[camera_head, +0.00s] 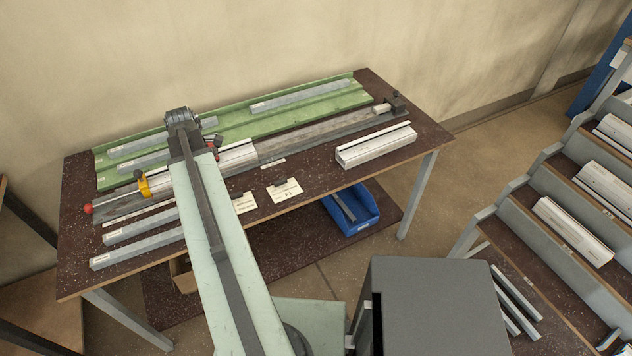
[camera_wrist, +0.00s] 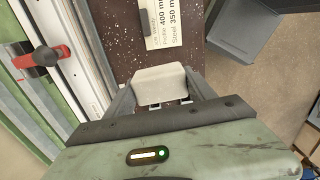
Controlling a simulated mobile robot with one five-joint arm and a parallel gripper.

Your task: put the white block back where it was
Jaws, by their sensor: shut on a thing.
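The white block (camera_wrist: 158,82) is between the two fingers of my gripper (camera_wrist: 160,92) in the wrist view. The gripper is shut on it. Beyond the block lies the dark speckled bench top (camera_wrist: 122,30), and I cannot tell how high the block is above it. A printed card (camera_wrist: 165,22) lies on the bench past the block. In the head view my arm reaches over the bench (camera_head: 425,140); the fingers and the held block are hidden there.
A clamp with a red handle (camera_wrist: 40,60) is left of the gripper, by a pale profile. A white profile (camera_head: 376,146) lies at the bench's right. Grey bars (camera_head: 140,247) lie front left. A blue bin (camera_head: 352,208) is below. Stepped racks (camera_head: 575,215) stand at right.

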